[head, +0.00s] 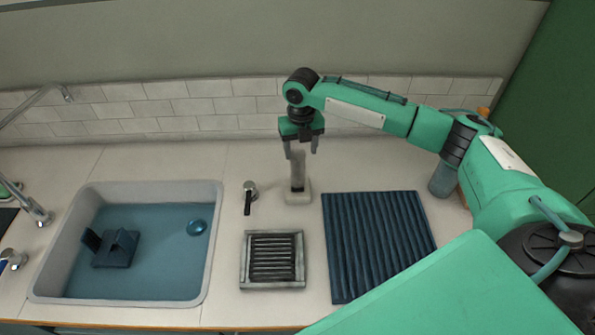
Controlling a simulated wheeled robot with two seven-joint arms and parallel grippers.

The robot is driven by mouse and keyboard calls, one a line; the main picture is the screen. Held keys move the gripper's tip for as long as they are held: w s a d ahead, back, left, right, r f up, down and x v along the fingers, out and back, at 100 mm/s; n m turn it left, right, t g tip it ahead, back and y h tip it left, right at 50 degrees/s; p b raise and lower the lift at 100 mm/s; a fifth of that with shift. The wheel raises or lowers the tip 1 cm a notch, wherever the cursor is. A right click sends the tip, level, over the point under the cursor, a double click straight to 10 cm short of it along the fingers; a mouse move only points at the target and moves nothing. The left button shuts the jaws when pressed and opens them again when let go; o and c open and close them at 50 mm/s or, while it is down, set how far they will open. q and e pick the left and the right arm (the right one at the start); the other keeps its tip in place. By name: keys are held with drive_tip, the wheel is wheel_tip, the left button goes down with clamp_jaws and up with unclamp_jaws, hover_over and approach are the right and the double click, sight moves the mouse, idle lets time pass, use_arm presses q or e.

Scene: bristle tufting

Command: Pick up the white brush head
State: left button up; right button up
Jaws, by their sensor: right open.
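A pale, narrow upright piece (298,168), which looks like the white brush head, stands in a small whitish block (299,198) on the counter, behind the slatted tray. Its details are too small to make out. My right gripper (302,152) is open and points down over the top of this piece. Its fingers appear on either side of the upper end; I cannot tell whether they touch it. My left gripper is not in view.
A sink basin (215,235) with blue water holds a dark blue block (118,250). A black-handled tool (248,200) lies left of the whitish block. A slatted tray (243,262) and ribbed blue mat (375,245) lie in front. A grey cylinder (443,181) stands right.

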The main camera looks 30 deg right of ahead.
sight(298, 164)
drive_tip(key=shift+f, duration=0.8)
drive_tip(key=f, duration=0.1)
drive_tip(key=f+p, duration=0.1)
drive_tip(key=f, duration=0.1)
drive_tip(key=f+p, duration=0.1)
drive_tip(key=f, duration=0.1)
drive_tip(key=shift+w+a, duration=0.35)
drive_tip(key=shift+f, duration=0.15)
drive_tip(key=c, duration=1.1)
